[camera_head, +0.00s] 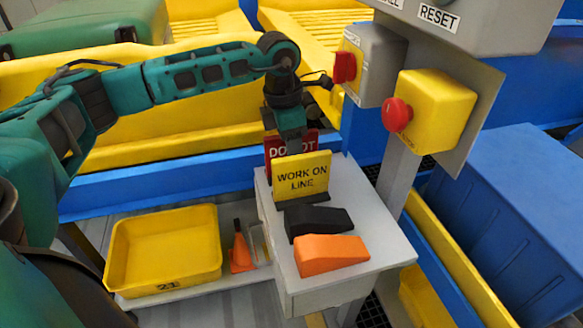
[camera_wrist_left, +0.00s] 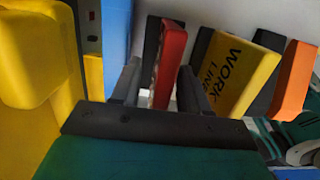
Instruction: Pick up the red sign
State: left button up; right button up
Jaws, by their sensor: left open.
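The red sign (camera_head: 275,150) stands upright at the back of a small grey table (camera_head: 340,285), with "DO NOT" partly readable. The yellow "WORK ON LINE" sign (camera_head: 303,176) stands in front of it and hides its lower part. My left gripper (camera_head: 291,128) points down at the red sign from above. In the left wrist view the open fingers (camera_wrist_left: 158,88) are on either side of the red sign (camera_wrist_left: 170,58), with a visible gap. The yellow sign (camera_wrist_left: 236,72) is just right of the right finger there. My right gripper is not in view.
A black wedge (camera_head: 318,220) and an orange wedge (camera_head: 330,254) lie in front of the signs. A control post with a red knob (camera_head: 344,67) and a red button (camera_head: 397,114) rises close on the right. A yellow bin (camera_head: 165,250) and orange cone (camera_head: 241,252) sit lower left.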

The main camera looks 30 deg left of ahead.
pick_arm(q)
jog(key=shift+d+f, duration=0.1)
jog(key=shift+f, duration=0.65)
jog(key=shift+c, duration=0.3)
jog(key=shift+r, duration=0.1)
grip_shut()
